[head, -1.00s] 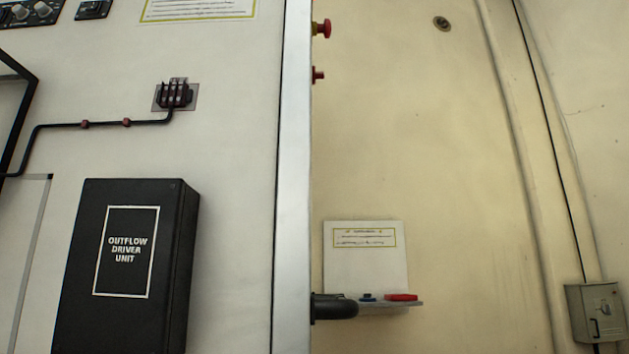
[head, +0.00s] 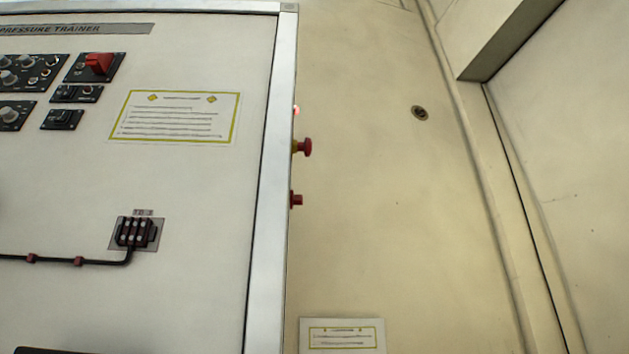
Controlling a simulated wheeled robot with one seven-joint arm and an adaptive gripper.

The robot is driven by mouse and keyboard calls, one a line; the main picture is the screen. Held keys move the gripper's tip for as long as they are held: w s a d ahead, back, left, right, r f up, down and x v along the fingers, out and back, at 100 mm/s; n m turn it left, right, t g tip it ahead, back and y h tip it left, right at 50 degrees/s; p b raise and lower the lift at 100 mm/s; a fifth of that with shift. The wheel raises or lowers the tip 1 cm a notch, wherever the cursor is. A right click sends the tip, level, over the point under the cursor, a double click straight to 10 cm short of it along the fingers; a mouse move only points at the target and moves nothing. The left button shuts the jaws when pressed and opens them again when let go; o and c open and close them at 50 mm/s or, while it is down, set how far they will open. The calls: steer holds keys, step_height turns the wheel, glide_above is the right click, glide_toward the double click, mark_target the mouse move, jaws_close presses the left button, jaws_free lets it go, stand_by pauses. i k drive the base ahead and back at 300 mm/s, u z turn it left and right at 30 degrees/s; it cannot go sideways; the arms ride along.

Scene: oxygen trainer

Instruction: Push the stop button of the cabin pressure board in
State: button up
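The cabin pressure board (head: 190,185) is a pale upright panel filling the left of the head view, with "PRESSURE TRAINER" lettered along its top. On its right side edge, a red mushroom-shaped button (head: 306,147) on a yellow collar sticks out to the right, seen from the side. A smaller red button (head: 296,200) sits below it on the same edge. A small lit red spot (head: 295,110) shows above it. I cannot read a label on any of these. My gripper is not in view.
Switch modules (head: 30,75) and a red guarded switch (head: 97,64) are at the board's upper left. A terminal block (head: 135,233) with a cable is lower. A beige wall (head: 400,220) stands behind on the right, with a white notice (head: 342,336) at the bottom.

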mark_target(308, 147)
steer(key=z, duration=1.85)
steer(key=i, duration=1.15)
steer(key=u, duration=2.85)
